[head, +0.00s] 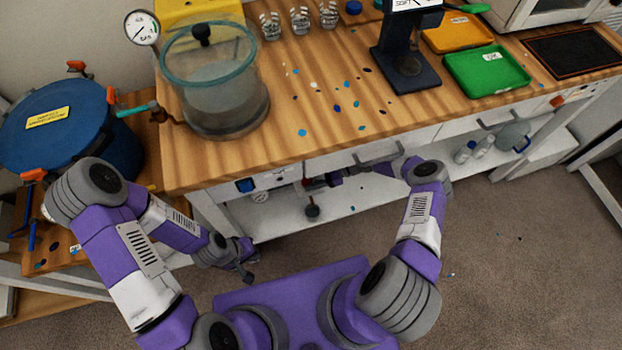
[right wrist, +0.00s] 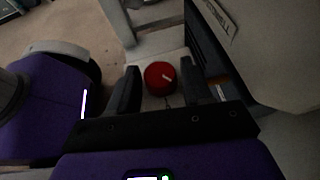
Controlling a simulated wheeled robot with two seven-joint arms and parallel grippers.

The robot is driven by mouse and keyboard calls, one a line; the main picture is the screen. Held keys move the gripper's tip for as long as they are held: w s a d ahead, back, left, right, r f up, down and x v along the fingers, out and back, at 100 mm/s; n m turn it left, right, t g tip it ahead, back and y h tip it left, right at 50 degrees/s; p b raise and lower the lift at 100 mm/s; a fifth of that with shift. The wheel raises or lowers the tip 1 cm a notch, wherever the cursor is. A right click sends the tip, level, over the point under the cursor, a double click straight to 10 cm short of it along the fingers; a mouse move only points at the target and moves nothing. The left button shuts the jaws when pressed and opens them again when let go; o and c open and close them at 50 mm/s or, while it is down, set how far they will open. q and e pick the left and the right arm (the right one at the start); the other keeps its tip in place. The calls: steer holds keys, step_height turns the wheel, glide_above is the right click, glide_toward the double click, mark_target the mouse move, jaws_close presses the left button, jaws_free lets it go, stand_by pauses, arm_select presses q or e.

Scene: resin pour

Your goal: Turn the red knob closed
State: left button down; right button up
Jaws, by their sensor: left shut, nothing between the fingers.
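The red knob (right wrist: 160,77) shows in the right wrist view as a round red cap with a pale mark on it. My right gripper (right wrist: 160,84) is open, with one dark finger on each side of the knob and a narrow gap on both sides. I cannot tell whether the fingertips reach past the knob. In the head view the right gripper (head: 322,181) is below the bench's front edge, and the knob is too small there to make out clearly. My left gripper (head: 247,273) is shut and empty, low in front of the bench and away from the knob.
The wooden bench (head: 300,135) overhangs the right gripper, with a drawer handle (head: 375,157) close by. A glass chamber (head: 215,95) and a gauge (head: 142,27) stand on it. A blue pot (head: 70,130) is at the left.

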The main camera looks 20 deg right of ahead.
steer(key=shift+o, duration=1)
steer(key=v, duration=0.7)
steer(key=shift+d, duration=0.25)
steer(key=shift+r, duration=0.1)
